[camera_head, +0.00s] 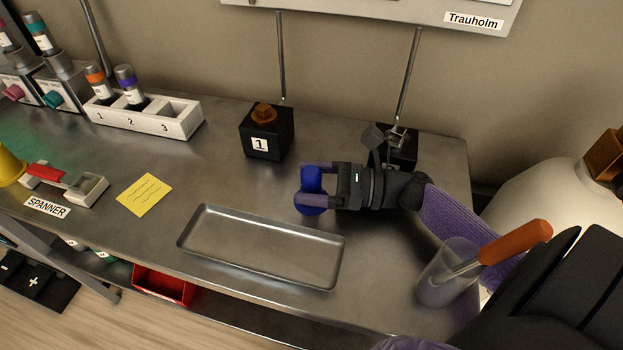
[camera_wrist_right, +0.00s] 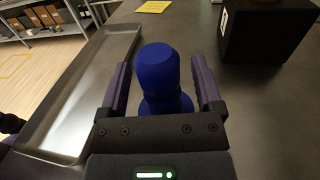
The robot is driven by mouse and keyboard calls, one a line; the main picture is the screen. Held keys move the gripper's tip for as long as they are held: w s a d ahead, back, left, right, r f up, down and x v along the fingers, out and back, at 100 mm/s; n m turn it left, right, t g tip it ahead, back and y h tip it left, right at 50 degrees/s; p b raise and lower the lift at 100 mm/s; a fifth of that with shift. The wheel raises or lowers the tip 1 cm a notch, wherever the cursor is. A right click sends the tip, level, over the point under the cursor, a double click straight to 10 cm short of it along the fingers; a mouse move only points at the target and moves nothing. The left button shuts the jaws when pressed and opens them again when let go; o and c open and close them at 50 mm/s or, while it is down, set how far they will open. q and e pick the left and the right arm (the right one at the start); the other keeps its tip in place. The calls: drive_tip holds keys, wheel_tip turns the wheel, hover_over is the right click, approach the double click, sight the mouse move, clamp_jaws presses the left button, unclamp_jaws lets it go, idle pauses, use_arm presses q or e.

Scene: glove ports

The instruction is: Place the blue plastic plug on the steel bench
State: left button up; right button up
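The blue plastic plug (camera_head: 312,181) has a rounded top and a wider base, and stands upright on the steel bench (camera_head: 240,180), behind the right end of the metal tray. My right gripper (camera_head: 316,182) reaches in from the right, low over the bench, with one finger on each side of the plug. In the right wrist view the plug (camera_wrist_right: 159,80) is between the fingers (camera_wrist_right: 162,85), with a narrow gap on both sides. Its lower edge is partly hidden by the gripper body. My left gripper is not in view.
A shallow metal tray (camera_head: 190,240) lies in front of the plug. A black box marked 1 (camera_head: 277,130) with an amber plug stands behind. Another black box (camera_head: 406,142) is partly hidden by my gripper. A clear cup (camera_head: 440,285) holding an orange-handled tool stands at the front right.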

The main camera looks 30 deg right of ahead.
drive_tip(key=shift+r, duration=0.1)
drive_tip(key=shift+s+d+r, duration=0.1)
drive_tip(key=shift+s+d, duration=0.1)
drive_tip(key=shift+d, duration=0.1)
drive_tip(key=p+v, duration=0.1)
drive_tip(key=v, duration=1)
drive_tip(key=shift+s+d, duration=0.1)
drive_tip(key=shift+d, duration=0.05)
